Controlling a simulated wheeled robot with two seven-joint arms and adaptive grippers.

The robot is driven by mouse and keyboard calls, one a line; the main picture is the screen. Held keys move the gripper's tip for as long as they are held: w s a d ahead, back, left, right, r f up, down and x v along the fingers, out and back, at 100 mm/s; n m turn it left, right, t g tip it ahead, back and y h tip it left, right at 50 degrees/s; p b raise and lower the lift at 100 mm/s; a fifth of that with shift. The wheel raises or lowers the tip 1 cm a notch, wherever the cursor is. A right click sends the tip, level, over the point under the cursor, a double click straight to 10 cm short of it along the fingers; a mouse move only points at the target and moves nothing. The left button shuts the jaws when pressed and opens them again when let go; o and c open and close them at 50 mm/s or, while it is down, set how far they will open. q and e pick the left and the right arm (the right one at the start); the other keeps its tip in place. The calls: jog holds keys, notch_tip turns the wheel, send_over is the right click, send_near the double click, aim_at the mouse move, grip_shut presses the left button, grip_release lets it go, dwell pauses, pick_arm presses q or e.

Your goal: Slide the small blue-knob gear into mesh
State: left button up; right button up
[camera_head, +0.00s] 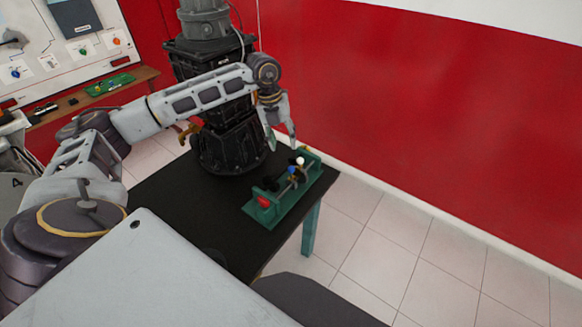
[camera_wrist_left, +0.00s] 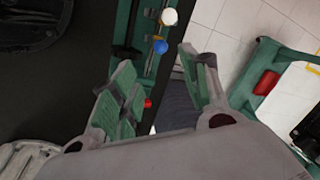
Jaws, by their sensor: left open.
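The green gear trainer (camera_head: 283,205) stands on the black table near its right edge. Its small blue knob (camera_head: 291,170) sits on the rod, close to a white knob (camera_head: 300,160); a red knob (camera_head: 264,202) is at the near end. My left gripper (camera_head: 283,143) is open and empty, above the far end of the trainer. My right gripper is out of view.
A large black engine-like unit (camera_head: 228,140) stands on the black table (camera_head: 180,205), left of the trainer. A red wall (camera_head: 420,110) rises behind. A board with a wooden shelf (camera_head: 140,78) is at the upper left. Tiled floor is clear at right.

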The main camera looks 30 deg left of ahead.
pick_arm(q)
send_over(291, 167)
jog(key=a, duration=0.1)
jog(key=shift+f, duration=2.75)
jog(key=f, duration=0.2)
jog(key=f+p, duration=0.1)
jog(key=f, duration=0.3)
jog(key=shift+d+f, duration=0.1)
jog(key=shift+d, duration=0.25)
jog(key=shift+d+f+p, duration=0.15)
jog(key=shift+f+p, duration=0.15)
jog(key=shift+f, duration=0.65)
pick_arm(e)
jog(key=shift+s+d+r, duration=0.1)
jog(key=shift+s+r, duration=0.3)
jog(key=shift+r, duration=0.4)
pick_arm(q)
jog(key=c, duration=0.4)
grip_shut()
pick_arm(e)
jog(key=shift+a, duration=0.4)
